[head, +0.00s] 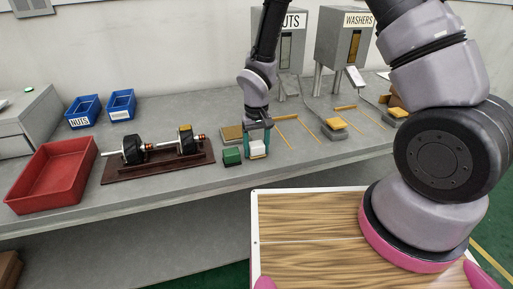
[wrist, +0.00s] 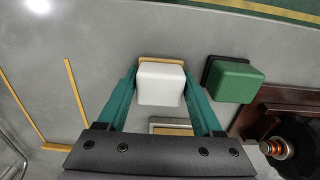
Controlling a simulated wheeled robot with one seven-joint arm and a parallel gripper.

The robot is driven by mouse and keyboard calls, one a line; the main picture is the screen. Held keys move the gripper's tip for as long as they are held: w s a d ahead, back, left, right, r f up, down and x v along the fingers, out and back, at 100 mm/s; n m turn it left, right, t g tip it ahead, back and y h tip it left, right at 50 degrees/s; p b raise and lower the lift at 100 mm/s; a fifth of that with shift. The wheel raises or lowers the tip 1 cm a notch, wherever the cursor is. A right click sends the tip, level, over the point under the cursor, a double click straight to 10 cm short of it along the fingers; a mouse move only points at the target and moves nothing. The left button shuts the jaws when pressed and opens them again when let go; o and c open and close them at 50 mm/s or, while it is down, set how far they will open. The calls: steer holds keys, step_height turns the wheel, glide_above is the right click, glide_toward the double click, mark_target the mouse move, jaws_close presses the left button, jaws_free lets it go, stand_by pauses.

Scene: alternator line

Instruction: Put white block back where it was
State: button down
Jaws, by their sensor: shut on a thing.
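The white block (head: 257,149) is on the bench near its front edge, between the fingers of my gripper (head: 258,142). In the wrist view the white block (wrist: 160,84) sits between the two teal fingers, which are shut on its sides. A thin tan edge (wrist: 160,60) shows just beyond the block in that view. I cannot tell whether the block rests on it or hangs slightly above. A green block (head: 232,156) on a dark base stands just left of the white block; it also shows at the right in the wrist view (wrist: 236,80).
A tan-topped pad (head: 231,133) lies behind the green block. A brown fixture (head: 160,168) with a shaft, a red bin (head: 52,176) and blue bins (head: 82,111) are to the left. Nuts (head: 290,50) and washers (head: 343,47) dispensers stand behind. Yellow lines mark the bench at right.

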mark_target(256, 143)
steer(key=shift+f, duration=0.2)
steer(key=shift+s+f, duration=0.2)
steer(key=shift+f, duration=0.05)
steer(key=shift+c, duration=0.2)
jaws_free()
steer(key=shift+d, duration=0.1)
steer(key=shift+w+r, duration=0.1)
steer(key=shift+r, duration=0.2)
steer(key=w+d+r+m+t, duration=0.1)
steer(key=d+r, duration=0.2)
steer(key=r, duration=0.8)
steer(key=w+d+r+m, duration=0.1)
steer(key=d+r, duration=0.2)
steer(key=r, duration=0.8)
steer(key=s+d+r+m+t+y, duration=0.1)
steer(key=s+d+r+m+t, duration=0.1)
steer(key=s+d+r, duration=0.5)
steer(key=s+d+r+m+t+y, duration=0.1)
steer(key=s+d+r+m+t, duration=0.2)
steer(key=s+d+r, duration=0.4)
steer(key=shift+d+r+t, duration=0.6)
steer(key=shift+d+r, duration=0.7)
steer(key=shift+r, duration=1.6)
